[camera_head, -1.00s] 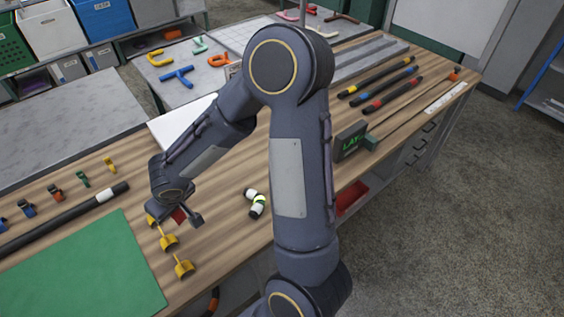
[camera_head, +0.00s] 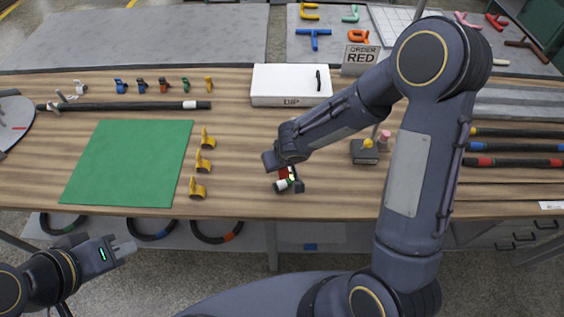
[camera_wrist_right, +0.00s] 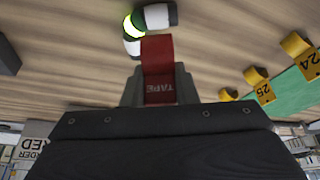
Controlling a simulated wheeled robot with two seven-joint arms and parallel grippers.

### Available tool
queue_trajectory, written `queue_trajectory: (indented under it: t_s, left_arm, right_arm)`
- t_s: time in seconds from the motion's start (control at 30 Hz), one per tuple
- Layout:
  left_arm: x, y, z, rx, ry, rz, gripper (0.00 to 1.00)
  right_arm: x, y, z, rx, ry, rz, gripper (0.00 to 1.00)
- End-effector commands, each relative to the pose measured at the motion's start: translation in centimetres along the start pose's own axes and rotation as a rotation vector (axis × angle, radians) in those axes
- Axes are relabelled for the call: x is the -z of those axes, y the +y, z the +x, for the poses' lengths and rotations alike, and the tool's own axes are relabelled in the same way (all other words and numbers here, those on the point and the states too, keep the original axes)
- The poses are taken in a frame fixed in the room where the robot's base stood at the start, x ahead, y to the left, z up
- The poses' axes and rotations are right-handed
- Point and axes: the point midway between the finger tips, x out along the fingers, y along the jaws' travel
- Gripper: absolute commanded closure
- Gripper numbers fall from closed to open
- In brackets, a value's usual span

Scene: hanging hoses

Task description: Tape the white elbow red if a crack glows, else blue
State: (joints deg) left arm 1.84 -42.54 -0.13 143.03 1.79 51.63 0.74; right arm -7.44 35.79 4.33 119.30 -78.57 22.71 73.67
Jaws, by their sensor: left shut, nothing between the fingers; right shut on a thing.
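The white elbow (camera_head: 281,186) has black ends and a glowing yellow-green spot at its bend. It lies on the wooden bench near the front edge. In the right wrist view the white elbow (camera_wrist_right: 156,16) is just beyond my fingers. My right gripper (camera_head: 287,178) is shut on a red tape piece (camera_wrist_right: 158,62) marked TAPE. The tape is at the elbow and partly covers it in the wrist view; I cannot tell whether they touch. My left gripper (camera_head: 124,248) is shut and empty, in front of the bench at lower left, far from the elbow.
Several yellow clips (camera_head: 204,161) stand beside a green mat (camera_head: 130,162) to the left. A white DIP box (camera_head: 290,100) and an ORDER RED sign (camera_head: 361,57) are behind. A black hose (camera_head: 130,106) lies at the back left. Banded hoses (camera_head: 515,147) lie at right.

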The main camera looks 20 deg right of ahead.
Motion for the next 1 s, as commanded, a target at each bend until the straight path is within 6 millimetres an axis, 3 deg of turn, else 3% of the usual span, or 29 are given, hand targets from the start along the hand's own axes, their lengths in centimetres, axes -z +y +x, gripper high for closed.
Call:
queue_trajectory:
  t_s: [0.33, 1.0]
  left_arm:
    - [-0.5, -0.4, 0.9, 0.000, 0.000, 0.000, 1.00]
    - [-2.1, -1.9, 4.2, 0.000, 0.000, 0.000, 1.00]
  right_arm:
    - [-0.1, 0.0, 0.2, 0.001, 0.001, 0.001, 0.96]
    - [-1.4, 0.1, 3.2, -0.001, 0.001, 0.001, 0.96]
